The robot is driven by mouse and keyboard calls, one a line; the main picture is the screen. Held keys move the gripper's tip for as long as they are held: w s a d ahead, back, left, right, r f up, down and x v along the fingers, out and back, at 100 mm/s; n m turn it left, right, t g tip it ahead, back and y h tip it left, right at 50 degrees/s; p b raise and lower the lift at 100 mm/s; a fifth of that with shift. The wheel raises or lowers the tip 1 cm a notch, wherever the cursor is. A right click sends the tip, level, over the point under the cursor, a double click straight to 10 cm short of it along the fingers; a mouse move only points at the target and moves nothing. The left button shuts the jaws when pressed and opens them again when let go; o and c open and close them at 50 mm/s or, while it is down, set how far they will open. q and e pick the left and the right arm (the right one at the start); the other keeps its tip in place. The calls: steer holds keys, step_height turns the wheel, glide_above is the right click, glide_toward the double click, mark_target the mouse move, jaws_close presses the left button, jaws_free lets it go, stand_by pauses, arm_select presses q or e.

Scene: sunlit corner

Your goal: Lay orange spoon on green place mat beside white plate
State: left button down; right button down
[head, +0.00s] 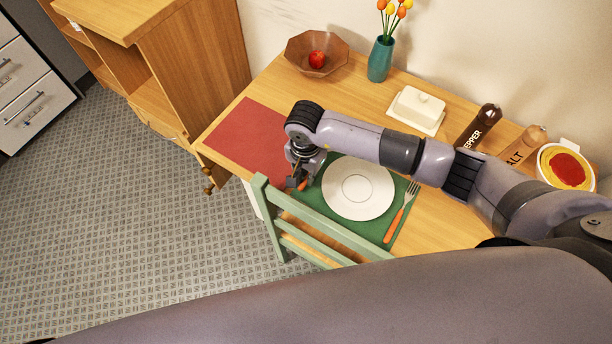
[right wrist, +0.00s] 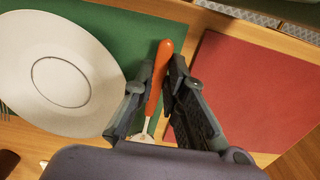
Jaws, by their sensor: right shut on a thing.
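The orange spoon (right wrist: 160,76) is between the fingers of my right gripper (right wrist: 160,72), which is shut on its handle. In the head view my right gripper (head: 298,178) is at the left edge of the green place mat (head: 322,212), and a bit of the spoon (head: 303,185) shows there. The white plate (head: 358,188) lies on the mat, to the right of the gripper. In the wrist view the spoon is over the strip by the mat's edge, its bowl partly hidden. I cannot tell whether it touches the mat. My left gripper is not in view.
An orange-handled fork (head: 402,212) lies right of the plate. A red mat (head: 250,142) lies left of the gripper. A green chair (head: 300,225) stands at the front table edge. A bowl, vase, butter dish (head: 418,108) and shakers stand along the back.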

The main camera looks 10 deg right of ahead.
step_height(320, 180, down, 2)
steer(key=shift+f, duration=0.15)
steer(key=c, duration=1.6)
jaws_free()
steer(key=shift+c, duration=0.2)
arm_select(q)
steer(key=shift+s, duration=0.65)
